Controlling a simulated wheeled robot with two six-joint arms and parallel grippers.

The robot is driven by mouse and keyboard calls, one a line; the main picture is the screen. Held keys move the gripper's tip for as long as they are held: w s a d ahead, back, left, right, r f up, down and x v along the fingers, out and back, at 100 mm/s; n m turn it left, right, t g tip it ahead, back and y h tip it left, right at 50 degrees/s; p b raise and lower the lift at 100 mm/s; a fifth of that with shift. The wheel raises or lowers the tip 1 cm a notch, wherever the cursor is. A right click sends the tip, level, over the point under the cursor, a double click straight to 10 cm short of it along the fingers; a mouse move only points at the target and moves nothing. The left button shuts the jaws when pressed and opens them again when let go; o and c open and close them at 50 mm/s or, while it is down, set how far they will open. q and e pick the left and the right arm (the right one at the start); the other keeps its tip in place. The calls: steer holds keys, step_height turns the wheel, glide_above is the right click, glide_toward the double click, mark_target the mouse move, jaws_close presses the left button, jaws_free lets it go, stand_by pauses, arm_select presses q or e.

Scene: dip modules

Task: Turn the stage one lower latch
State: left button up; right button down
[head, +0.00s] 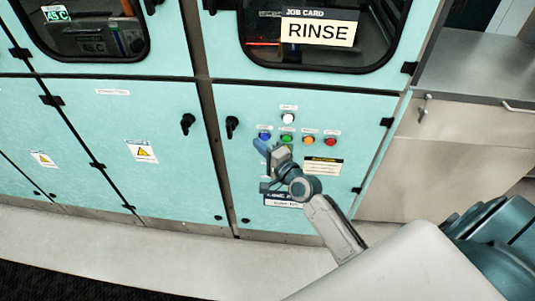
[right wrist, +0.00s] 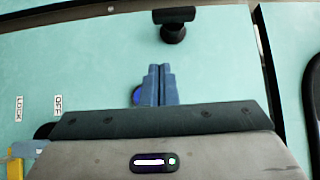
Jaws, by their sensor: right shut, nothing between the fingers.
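One black latch (head: 232,126) is at the left edge of the right lower door (head: 230,170), its handle roughly upright. It also shows in the right wrist view (right wrist: 173,28), just beyond my fingertips. A second black latch (head: 187,123) is at the right edge of the neighbouring lower door (head: 90,125). I cannot read which door is stage one. My right gripper (head: 261,150) is shut and empty, right of and slightly below the first latch. In the right wrist view its fingers (right wrist: 158,80) point at that latch, with a visible gap. My left gripper is not in view.
A blue button (head: 264,135), green button (head: 287,139), orange button (head: 308,141) and red button (head: 330,142) sit beside my gripper, with a white one (head: 288,118) above. A yellow-black label (head: 321,166) is below. A metal counter (head: 465,75) stands right.

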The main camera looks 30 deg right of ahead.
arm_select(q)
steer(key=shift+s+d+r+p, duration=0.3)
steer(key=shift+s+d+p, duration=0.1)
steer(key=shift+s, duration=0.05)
arm_select(e)
steer(key=w+a, duration=0.4)
steer(key=w, duration=0.1)
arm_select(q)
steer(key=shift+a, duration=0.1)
arm_select(e)
steer(key=shift+w, duration=0.1)
